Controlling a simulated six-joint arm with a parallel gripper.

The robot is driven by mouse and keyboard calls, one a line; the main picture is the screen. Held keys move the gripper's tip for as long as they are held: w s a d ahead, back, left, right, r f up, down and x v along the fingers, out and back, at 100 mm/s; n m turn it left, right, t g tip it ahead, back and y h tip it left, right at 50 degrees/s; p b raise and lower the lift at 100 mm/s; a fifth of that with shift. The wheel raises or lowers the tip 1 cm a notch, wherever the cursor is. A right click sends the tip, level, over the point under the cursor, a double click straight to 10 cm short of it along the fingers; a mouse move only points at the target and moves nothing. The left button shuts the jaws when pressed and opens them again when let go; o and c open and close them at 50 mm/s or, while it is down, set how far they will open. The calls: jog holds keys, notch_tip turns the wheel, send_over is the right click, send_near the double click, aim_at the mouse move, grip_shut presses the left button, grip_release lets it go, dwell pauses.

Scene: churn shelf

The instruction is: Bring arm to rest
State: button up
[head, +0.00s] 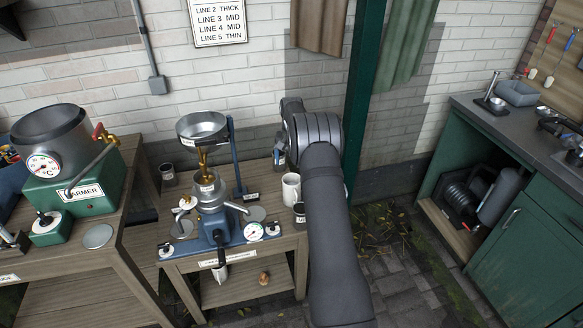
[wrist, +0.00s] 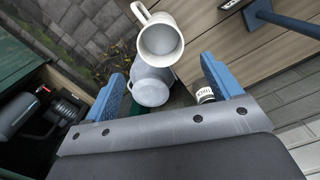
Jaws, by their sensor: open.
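My gripper (wrist: 163,67) is open, with its two blue fingers apart at the left and right of the wrist view. In the head view my arm reaches over the right end of the separator bench (head: 240,246), and its dark body hides part of that end. A white mug (head: 291,190) stands on the bench below my gripper. In the wrist view the mug (wrist: 160,40) shows mouth-on, beyond and between the fingers. A pale grey rounded vessel (wrist: 150,92) shows nearer, between the fingers. Whether either touches a finger I cannot tell.
A cream separator (head: 208,195) with a steel bowl stands left of my arm. A small jar labelled THICK (wrist: 205,94) is near the right finger. A green warmer (head: 75,185) is at far left. A green post (head: 362,100) rises close behind my arm; a green cabinet (head: 525,235) stands right.

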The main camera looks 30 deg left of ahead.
dwell(0.4)
send_near(292, 183)
jog(key=s+f, duration=0.1)
jog(key=f, duration=0.1)
jog(key=s+d+f, duration=0.1)
jog(key=f, duration=0.1)
jog(key=s+f, duration=0.1)
jog(key=f, duration=0.1)
jog(key=shift+s+d+f, duration=0.15)
jog(key=shift+s+d, duration=0.1)
jog(key=shift+d, duration=0.15)
jog(key=shift+r, duration=1.8)
jog(key=shift+f, duration=0.1)
